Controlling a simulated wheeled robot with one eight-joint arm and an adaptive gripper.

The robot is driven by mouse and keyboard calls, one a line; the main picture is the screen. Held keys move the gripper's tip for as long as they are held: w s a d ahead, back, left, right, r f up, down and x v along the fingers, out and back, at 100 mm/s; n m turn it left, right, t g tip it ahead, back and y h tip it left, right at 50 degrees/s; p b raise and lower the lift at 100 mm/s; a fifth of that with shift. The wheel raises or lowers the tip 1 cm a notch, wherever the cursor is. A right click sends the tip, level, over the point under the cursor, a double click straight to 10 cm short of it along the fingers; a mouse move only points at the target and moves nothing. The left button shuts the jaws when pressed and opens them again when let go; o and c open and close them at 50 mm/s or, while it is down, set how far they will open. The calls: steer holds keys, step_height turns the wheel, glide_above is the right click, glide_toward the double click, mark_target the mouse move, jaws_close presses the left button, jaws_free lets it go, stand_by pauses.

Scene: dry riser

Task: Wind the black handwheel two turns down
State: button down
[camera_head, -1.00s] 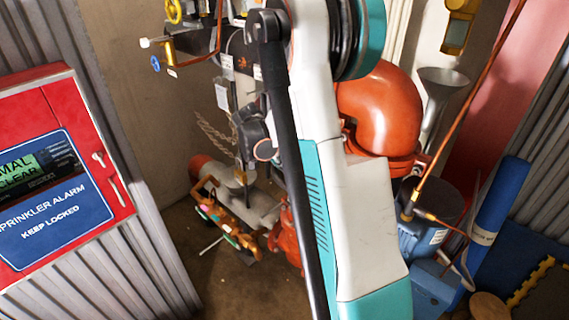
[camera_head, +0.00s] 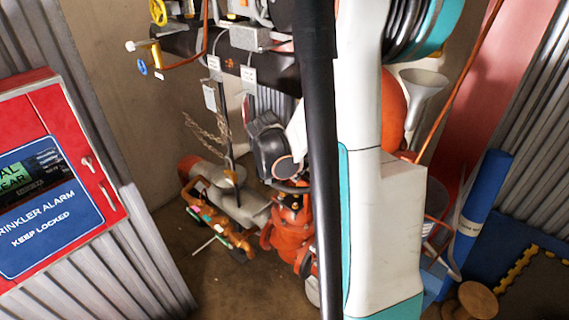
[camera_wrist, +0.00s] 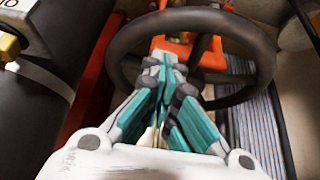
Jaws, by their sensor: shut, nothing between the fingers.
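The black handwheel (camera_wrist: 265,50) fills the upper middle of the wrist view, its rim arching across the picture. Orange-red metal shows through and behind the wheel. My gripper (camera_wrist: 165,62), with teal and grey fingers, is shut with nothing between the fingers. Its tips lie within the wheel's outline in the picture; I cannot tell whether they touch the rim or a spoke. The lower rim is partly hidden behind the fingers. In the head view I cannot make out the handwheel or the fingers clearly; my arm covers the middle.
A red sprinkler alarm cabinet (camera_head: 105,195) stands at the left. An orange trolley (camera_head: 218,222) stands on the floor. In the wrist view a dark pipe (camera_wrist: 40,110) is close at left.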

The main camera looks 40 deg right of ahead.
step_height(320, 180, down, 5)
steer(key=b, duration=0.3)
steer(key=w+a, duration=0.1)
steer(key=w, duration=0.8)
steer(key=r+p, duration=0.2)
steer(key=r, duration=0.1)
steer(key=r+p, duration=0.1)
steer(key=r, duration=0.1)
steer(key=shift+s+a+r+p, duration=0.15)
steer(key=shift+a+r+p, duration=0.05)
steer(key=shift+r+p, duration=0.2)
